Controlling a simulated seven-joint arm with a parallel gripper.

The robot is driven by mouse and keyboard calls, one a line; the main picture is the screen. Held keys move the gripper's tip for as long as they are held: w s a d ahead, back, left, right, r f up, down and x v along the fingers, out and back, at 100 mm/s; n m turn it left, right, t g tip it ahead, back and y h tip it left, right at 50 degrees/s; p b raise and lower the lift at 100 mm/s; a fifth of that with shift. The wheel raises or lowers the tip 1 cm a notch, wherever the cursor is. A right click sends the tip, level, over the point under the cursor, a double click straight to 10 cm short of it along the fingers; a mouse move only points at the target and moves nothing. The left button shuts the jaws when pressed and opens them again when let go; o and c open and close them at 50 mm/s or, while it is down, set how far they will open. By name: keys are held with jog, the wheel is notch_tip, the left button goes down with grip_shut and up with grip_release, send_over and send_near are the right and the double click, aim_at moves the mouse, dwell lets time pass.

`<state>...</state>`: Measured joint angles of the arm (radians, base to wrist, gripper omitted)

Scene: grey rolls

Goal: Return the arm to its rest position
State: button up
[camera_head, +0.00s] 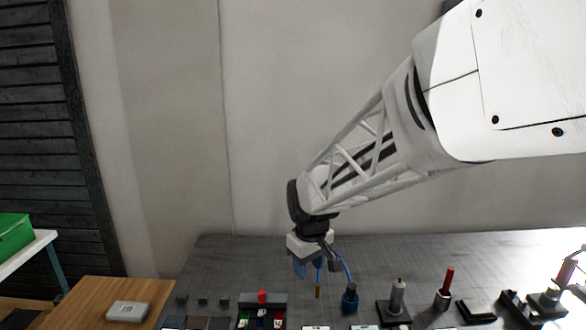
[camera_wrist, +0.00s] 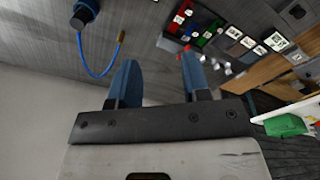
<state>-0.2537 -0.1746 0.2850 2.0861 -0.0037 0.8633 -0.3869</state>
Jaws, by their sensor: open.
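My gripper (camera_head: 316,268) hangs over the dark grey table (camera_head: 225,262) in the head view, fingers pointing down. In the wrist view its two blue fingers stand apart, with nothing held between them; it shows there as the open gripper (camera_wrist: 158,72). My arm reaches in from the upper right. A dark blue bottle-like thing (camera_head: 350,299) with a thin blue cable stands just right of and below the gripper in the head view. It also shows at the upper left of the wrist view (camera_wrist: 84,12), apart from the fingers.
A grey cylinder on a black base (camera_head: 397,297) and a red-topped piece (camera_head: 445,288) stand to the right. A bin of coloured parts (camera_head: 262,311) is at front. A wooden table (camera_head: 90,295) and green box (camera_head: 14,238) are left. The table's back is clear.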

jog(key=s+d+r+m, duration=0.1)
jog(key=s+d+m, duration=0.1)
jog(key=s+d, duration=0.3)
jog(key=s+d+r+m+t, duration=0.1)
jog(key=s+d, duration=0.4)
jog(key=s, duration=0.7)
jog(key=s+d+r+m, duration=0.3)
jog(key=s+d+m, duration=0.1)
jog(key=s, duration=0.5)
jog(key=shift+s+d+r+m+t, duration=0.2)
jog(key=shift+d+m+t, duration=0.1)
jog(key=shift+d, duration=0.1)
